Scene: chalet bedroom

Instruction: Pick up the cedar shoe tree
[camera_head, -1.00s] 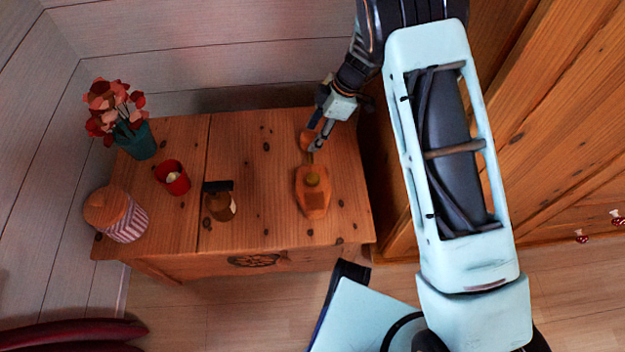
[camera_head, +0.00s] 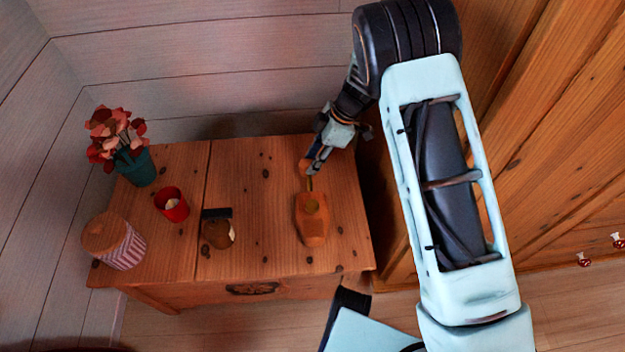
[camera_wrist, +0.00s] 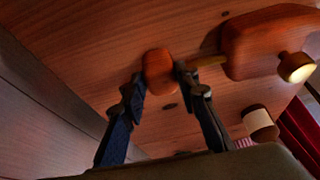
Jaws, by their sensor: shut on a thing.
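The cedar shoe tree is orange-brown wood. Its large toe block (camera_head: 312,228) lies on the right part of the wooden chest top, and a thin rod joins it to a small rounded heel piece (camera_head: 304,167) behind. My gripper (camera_head: 313,172) reaches down from the back right and is shut on the heel piece. In the wrist view the heel piece (camera_wrist: 159,70) sits between the two fingertips (camera_wrist: 160,82), with the toe block (camera_wrist: 268,42) to its right. The fingers partly cover the heel piece in the head view. I see no clear gap under the shoe tree.
Further left are a red candle cup (camera_head: 172,207), a teal flower pot (camera_head: 137,168) and a striped jar (camera_head: 124,248). Plank walls stand behind; a wooden cabinet (camera_head: 560,150) is right.

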